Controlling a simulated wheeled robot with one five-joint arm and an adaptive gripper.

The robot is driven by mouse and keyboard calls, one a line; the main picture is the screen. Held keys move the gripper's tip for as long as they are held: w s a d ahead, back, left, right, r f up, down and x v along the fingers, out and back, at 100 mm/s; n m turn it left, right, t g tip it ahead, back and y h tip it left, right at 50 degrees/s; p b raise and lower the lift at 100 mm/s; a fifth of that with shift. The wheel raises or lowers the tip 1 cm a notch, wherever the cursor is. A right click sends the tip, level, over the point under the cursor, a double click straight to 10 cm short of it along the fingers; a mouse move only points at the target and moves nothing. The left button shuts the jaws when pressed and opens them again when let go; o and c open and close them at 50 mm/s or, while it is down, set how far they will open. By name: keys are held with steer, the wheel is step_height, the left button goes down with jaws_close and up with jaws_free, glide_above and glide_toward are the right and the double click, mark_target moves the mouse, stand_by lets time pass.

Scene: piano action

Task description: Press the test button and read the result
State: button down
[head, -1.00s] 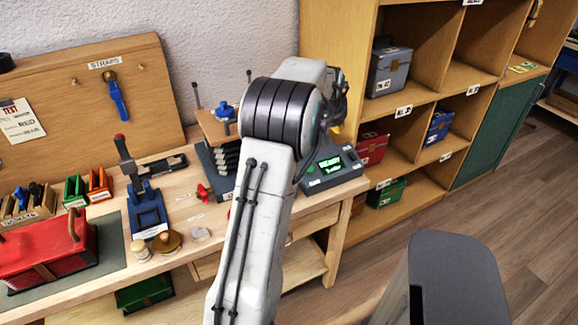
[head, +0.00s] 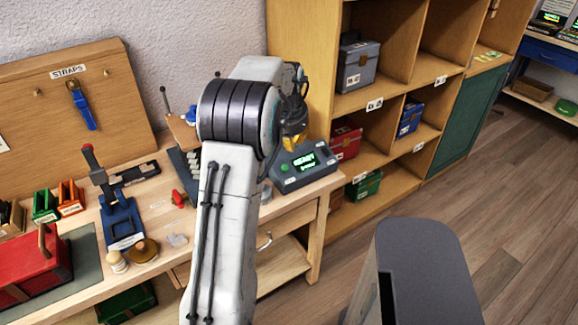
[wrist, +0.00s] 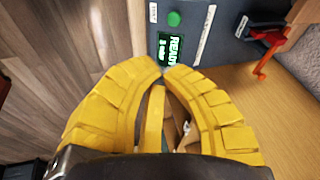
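The tester (head: 318,175) is a dark grey box at the right end of the workbench. Its screen (head: 304,162) glows green and reads "READY", with a smaller, blurred second line. In the wrist view the screen (wrist: 170,50) is partly covered by my fingertips. A round green button (wrist: 174,18) stands on the tester's face, beyond the screen and clear of my fingers. My gripper (wrist: 170,68) has yellow fingers whose tips come together at the screen's near end, with nothing between them. In the head view my gripper (head: 293,143) is over the tester's back left part, partly hidden by my arm.
A red-handled lever (wrist: 270,52) stands beside the tester. The bench (head: 155,215) also holds a blue press (head: 122,220) and a red toolbox (head: 30,265). A shelf unit (head: 372,101) with coloured boxes stands to the right.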

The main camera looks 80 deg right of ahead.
mark_target(285, 169)
steer(key=shift+f, duration=0.1)
stand_by(0.3)
steer(key=x, duration=0.4)
steer(key=p+x, duration=0.1)
steer(key=x, duration=0.2)
steer(key=w+p+x, duration=0.1)
steer(key=x, duration=0.3)
steer(key=shift+d+f, duration=0.15)
steer(key=shift+f, duration=0.15)
steer(key=shift+w+d+f, duration=0.15)
steer(key=shift+f, duration=0.25)
steer(key=shift+w+d+f, duration=0.15)
steer(key=shift+f, duration=0.25)
steer(key=shift+f, duration=0.15)
